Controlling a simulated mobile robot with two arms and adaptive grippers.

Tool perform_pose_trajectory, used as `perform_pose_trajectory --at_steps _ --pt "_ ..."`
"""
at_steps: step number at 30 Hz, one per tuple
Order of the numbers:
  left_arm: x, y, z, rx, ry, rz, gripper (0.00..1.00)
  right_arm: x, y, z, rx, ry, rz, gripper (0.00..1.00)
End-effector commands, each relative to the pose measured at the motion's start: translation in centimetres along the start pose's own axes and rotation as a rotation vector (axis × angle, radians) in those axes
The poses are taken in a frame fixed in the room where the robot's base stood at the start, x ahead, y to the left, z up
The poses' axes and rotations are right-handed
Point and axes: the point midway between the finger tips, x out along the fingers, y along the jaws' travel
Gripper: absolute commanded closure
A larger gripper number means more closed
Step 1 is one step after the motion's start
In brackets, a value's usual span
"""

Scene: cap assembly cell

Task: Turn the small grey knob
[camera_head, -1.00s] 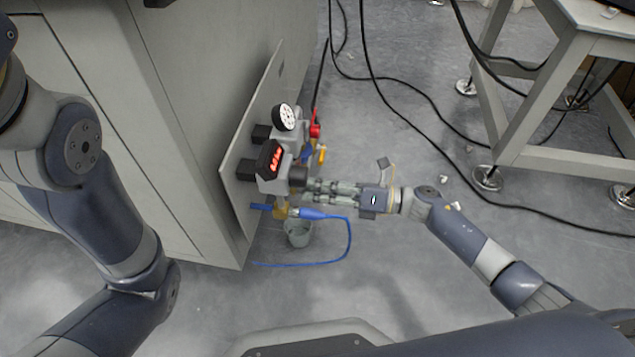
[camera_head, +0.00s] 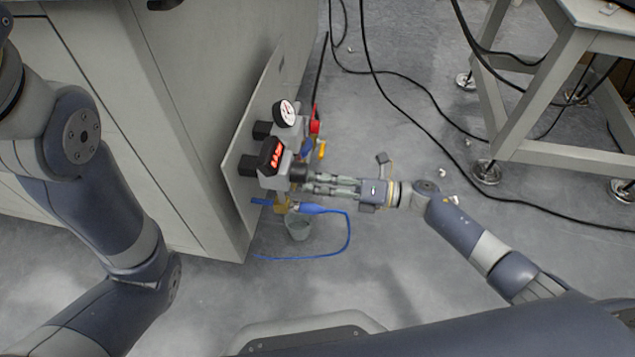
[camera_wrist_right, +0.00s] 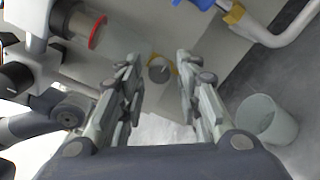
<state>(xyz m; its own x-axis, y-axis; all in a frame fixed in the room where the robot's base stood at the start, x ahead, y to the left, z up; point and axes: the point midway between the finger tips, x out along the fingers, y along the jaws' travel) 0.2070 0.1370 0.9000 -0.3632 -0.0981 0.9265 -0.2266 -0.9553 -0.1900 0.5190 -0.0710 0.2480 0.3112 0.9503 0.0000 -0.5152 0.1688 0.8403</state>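The small grey knob (camera_wrist_right: 159,70) is round with a light line on its face and a yellow edge behind it. In the right wrist view it lies between and beyond the two fingers of my right gripper (camera_wrist_right: 157,78). The fingers are apart, with a clear gap on both sides of the knob, and hold nothing. In the head view my right gripper (camera_head: 308,184) reaches from the right to the fittings on the panel. I cannot make out the small knob there. My left arm shows at the left, but its gripper is outside the picture.
The upright panel (camera_head: 236,190) carries a round gauge (camera_head: 285,113) and a red digital display (camera_head: 271,154). A blue hose (camera_head: 349,236) loops near a grey cup (camera_head: 298,228) below. Black cables (camera_head: 420,122) lie on the floor near a metal table (camera_head: 545,110).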

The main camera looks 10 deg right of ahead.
Motion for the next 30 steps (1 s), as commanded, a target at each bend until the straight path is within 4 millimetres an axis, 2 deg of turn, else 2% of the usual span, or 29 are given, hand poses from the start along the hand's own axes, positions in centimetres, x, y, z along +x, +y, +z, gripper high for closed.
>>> perform_pose_trajectory --at_steps 10,14,24,30 --pt "-0.1 -0.1 0.2 0.000 -0.004 -0.003 0.60 -0.1 0.0 -0.1 -0.001 0.002 0.000 0.59" --pt "0.0 -0.1 0.1 0.000 -0.004 -0.002 0.60 -1.2 -0.1 -0.1 -0.001 0.002 -0.001 0.59" --pt "0.0 0.0 0.1 0.000 -0.002 0.000 0.60 -8.2 -0.1 -0.1 0.001 0.002 -0.004 0.59" --pt "0.0 0.0 0.1 0.000 -0.001 0.001 0.60 -11.1 -0.1 -0.1 0.000 0.001 -0.002 0.59"
